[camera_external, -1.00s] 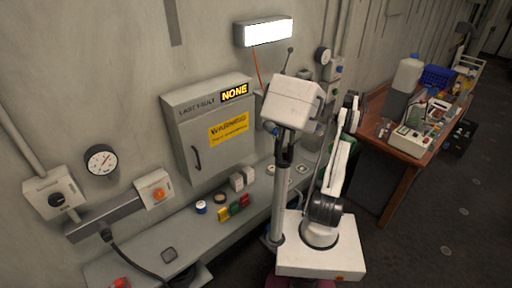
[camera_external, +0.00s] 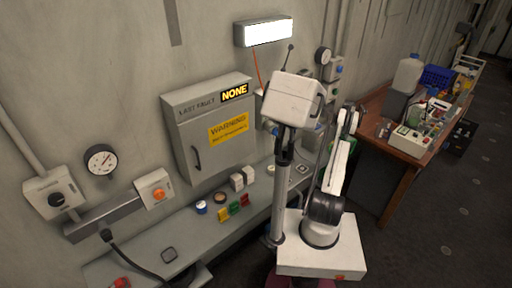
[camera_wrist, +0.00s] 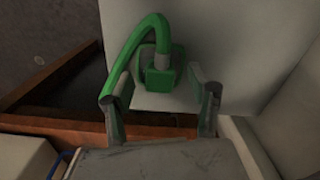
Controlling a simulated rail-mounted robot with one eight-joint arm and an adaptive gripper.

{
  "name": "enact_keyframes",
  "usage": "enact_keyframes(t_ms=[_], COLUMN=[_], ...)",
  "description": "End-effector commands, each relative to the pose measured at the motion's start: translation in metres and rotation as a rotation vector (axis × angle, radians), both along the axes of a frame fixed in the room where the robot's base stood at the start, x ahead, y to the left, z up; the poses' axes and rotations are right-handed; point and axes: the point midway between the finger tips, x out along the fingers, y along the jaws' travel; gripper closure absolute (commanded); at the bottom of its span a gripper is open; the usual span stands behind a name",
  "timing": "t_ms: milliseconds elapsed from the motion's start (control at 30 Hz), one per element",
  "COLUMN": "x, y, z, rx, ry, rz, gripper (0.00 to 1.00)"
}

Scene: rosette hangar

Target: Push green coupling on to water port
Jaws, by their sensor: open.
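The green coupling (camera_wrist: 160,78) shows in the wrist view as a squarish green block with a grey collar on top. A thick green hose (camera_wrist: 135,45) rises from the collar and curves down to the left. The block is in front of a pale grey surface. My gripper (camera_wrist: 163,98) is open, with one finger on each side of the coupling in the picture; I cannot tell whether either touches it. I cannot make out a water port; it may be hidden behind the coupling. In the external view my gripper is not clearly visible.
In the wrist view, a brown wooden edge (camera_wrist: 60,72) lies at left and a pale box (camera_wrist: 25,158) at lower left. In the external view, a brown table (camera_external: 377,160) with a white jug (camera_external: 408,75) and instruments stands at right. A grey wall cabinet (camera_external: 205,150) is at left.

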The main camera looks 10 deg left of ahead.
Motion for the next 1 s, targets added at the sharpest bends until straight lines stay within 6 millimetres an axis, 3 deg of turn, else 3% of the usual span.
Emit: enact_keyframes(t_ms=[467, 800, 1000], x=[-0.0001, 0.0000, 0.0000], y=[-0.0002, -0.0001, -0.0001], z=[-0.0079, -0.0077, -0.0074], rx=[0.000, 0.000, 0.000], ry=[0.000, 0.000, 0.000], rz=[0.000, 0.000, 0.000], gripper=[0.47, 0.91, 0.91])
